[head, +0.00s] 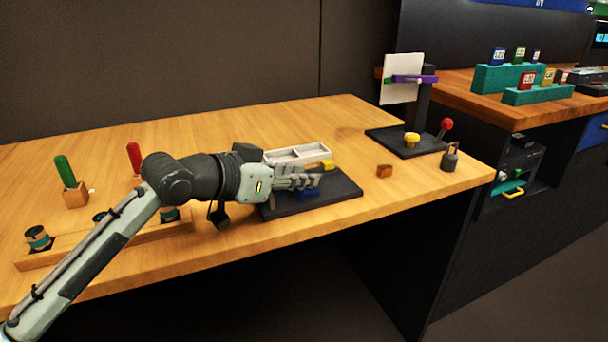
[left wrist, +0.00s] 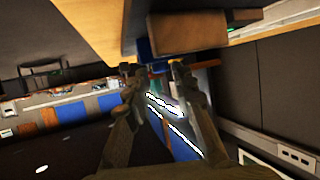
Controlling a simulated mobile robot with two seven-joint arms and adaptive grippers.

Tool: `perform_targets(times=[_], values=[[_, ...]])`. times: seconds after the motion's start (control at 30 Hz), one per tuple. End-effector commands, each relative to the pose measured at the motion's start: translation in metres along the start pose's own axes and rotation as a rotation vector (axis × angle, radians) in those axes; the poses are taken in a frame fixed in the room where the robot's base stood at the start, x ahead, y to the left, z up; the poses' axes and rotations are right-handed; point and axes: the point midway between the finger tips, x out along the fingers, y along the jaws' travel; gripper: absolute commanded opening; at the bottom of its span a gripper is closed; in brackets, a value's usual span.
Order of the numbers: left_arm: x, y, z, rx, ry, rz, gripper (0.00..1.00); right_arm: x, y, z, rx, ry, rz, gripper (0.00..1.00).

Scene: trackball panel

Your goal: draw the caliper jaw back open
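My left gripper (head: 316,181) reaches in from the left over a dark base plate (head: 338,195) near the table's front edge. In the left wrist view its two fingers (left wrist: 156,72) are apart, with a small blue part (left wrist: 146,47) just beyond the tips. That blue part (head: 307,194) also shows below the fingers in the head view. A yellow piece (head: 327,164) and a light grey two-compartment tray (head: 298,154) sit behind the fingers. I cannot tell for certain which part is the caliper jaw, and the gripper hides some of the plate. My right gripper is out of view.
Green (head: 64,171) and red (head: 134,157) handles stand at left. The table's back middle is clear.

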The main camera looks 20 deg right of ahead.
Motion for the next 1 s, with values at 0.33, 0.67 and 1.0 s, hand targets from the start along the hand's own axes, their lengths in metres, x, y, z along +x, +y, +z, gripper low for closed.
perform_targets(times=[0.33, 0.67, 1.0], values=[[-0.073, 0.0, 0.0, 0.001, 0.0, -0.002, 0.25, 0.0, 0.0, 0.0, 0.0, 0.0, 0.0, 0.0], [-0.103, 0.001, 0.0, 0.0, 0.0, 0.001, 0.25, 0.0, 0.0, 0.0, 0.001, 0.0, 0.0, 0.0], [-0.103, 0.001, 0.0, 0.0, 0.001, 0.002, 0.25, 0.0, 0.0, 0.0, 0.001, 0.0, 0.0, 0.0]])
